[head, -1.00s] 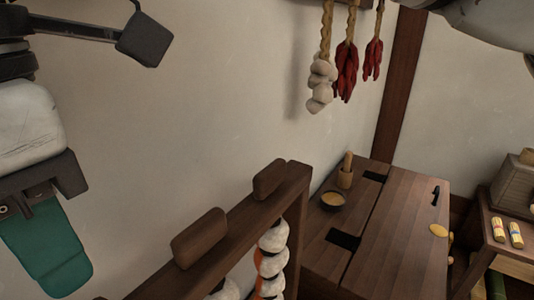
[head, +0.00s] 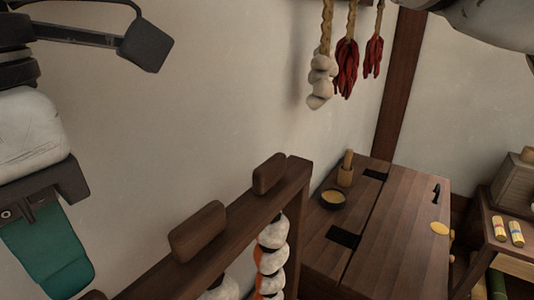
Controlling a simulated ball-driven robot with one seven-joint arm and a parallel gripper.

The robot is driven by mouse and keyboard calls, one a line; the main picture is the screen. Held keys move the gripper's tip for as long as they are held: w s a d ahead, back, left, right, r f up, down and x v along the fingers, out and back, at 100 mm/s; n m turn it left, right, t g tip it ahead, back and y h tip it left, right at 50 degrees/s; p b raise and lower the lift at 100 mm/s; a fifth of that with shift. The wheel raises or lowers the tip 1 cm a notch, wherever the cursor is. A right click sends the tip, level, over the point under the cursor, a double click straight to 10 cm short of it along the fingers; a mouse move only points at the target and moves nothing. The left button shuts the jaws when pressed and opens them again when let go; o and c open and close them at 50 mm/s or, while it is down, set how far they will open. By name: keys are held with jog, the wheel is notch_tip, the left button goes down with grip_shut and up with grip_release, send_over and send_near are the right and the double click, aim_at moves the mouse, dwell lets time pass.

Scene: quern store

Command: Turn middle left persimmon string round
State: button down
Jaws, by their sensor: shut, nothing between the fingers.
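My gripper (head: 48,250) hangs at the left edge of the head view, with green finger pads below a dark mount. It is shut and empty, in front of the bare wall. A dark wooden rack (head: 235,225) stands at lower centre, to the right of my gripper and apart from it. Under its bar hangs a string (head: 272,262) of whitish, rounded pieces with some orange showing. Part of a second whitish string (head: 222,289) shows at the bottom edge. The lower parts are cut off, and I cannot tell which string is the middle left one.
Garlic (head: 320,82) and red chilli bunches (head: 347,72) hang on the wall. A wooden chest-like table (head: 395,230) holds a bowl (head: 333,198) and a mortar with pestle (head: 346,172). A small side table (head: 485,235) stands at right. Wall space between gripper and rack is clear.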

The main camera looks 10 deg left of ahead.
jog(key=shift+f+b, duration=0.9)
jog(key=shift+f, duration=0.45)
jog(key=shift+d, duration=0.1)
